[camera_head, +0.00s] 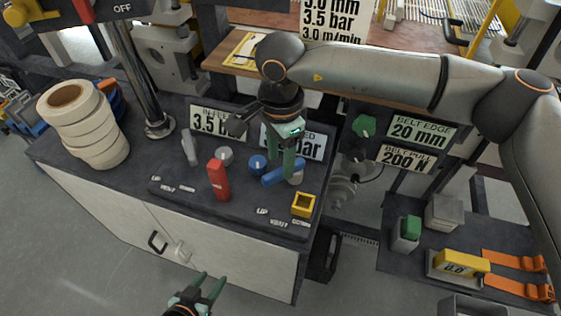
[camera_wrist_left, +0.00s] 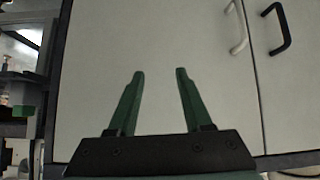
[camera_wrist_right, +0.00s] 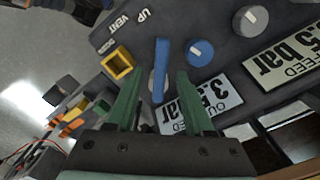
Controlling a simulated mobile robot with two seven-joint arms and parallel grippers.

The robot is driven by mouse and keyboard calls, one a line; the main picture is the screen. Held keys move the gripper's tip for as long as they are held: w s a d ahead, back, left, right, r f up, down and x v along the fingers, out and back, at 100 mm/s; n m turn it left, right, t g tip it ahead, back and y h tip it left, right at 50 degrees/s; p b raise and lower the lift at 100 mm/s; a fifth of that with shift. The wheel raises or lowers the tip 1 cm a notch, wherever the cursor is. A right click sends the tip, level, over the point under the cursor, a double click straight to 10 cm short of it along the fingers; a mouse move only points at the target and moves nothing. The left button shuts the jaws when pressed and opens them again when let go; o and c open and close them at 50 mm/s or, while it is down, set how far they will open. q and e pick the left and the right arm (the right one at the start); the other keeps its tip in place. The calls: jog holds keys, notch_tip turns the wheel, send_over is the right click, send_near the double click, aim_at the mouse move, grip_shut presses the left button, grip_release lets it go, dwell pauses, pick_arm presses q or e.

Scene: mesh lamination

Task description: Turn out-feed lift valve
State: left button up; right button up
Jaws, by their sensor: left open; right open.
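The out-feed lift valve shows as a blue lever (camera_head: 272,179) on the dark sloped panel, beside a blue knob (camera_head: 257,163). My right gripper (camera_head: 288,165) is open above the lever, pointing down. In the right wrist view the blue lever (camera_wrist_right: 162,66) appears between the open fingertips (camera_wrist_right: 159,76); I cannot tell whether they touch it. UP, VENT and DOWN labels lie on the panel's front edge. My left gripper (camera_head: 212,282) is open and empty in front of the cabinet doors; its fingers also show in the left wrist view (camera_wrist_left: 160,75).
A red lever (camera_head: 218,180) and a grey knob (camera_head: 224,156) stand to the left on the panel. A yellow square piece (camera_head: 303,204) sits at the panel's right end. Signs (camera_head: 219,119) stand behind. White rolls (camera_head: 82,123) are stacked at the far left.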

jog(key=shift+f, duration=1.25)
grip_shut()
dwell(0.5)
